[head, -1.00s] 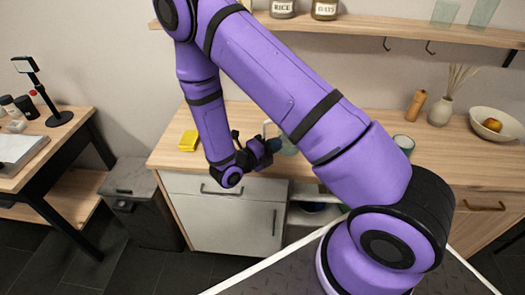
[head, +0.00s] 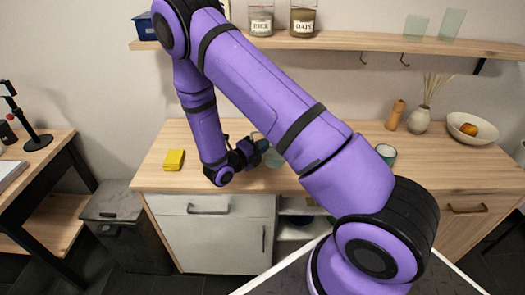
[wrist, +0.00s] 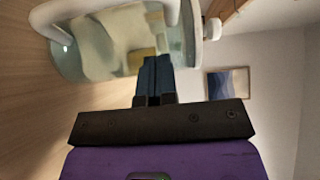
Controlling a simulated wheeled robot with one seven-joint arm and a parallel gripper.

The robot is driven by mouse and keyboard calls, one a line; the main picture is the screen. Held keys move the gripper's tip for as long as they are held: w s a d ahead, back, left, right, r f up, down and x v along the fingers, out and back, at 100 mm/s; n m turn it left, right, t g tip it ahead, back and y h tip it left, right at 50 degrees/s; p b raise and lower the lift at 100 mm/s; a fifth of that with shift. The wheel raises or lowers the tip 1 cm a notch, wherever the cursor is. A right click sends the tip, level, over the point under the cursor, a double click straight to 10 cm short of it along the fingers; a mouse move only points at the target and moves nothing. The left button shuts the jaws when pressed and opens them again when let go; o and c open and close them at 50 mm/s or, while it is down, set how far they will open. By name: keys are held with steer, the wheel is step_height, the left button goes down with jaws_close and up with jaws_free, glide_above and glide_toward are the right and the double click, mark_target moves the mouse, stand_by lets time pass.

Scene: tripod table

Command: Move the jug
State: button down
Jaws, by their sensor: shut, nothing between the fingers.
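The jug (wrist: 115,42) is clear, greenish glass with a pale handle, large at the top of the wrist view. In the head view the jug (head: 275,158) stands on the wooden counter, mostly hidden behind my arm and gripper. My gripper (wrist: 155,62) is shut and empty, its dark fingertips right at the jug's side. I cannot tell whether they touch the glass. In the head view my gripper (head: 262,146) is just left of the jug.
A shelf (head: 350,48) with jars runs above.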

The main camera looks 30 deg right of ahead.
steer(key=w+d, duration=0.5)
steer(key=w, duration=0.2)
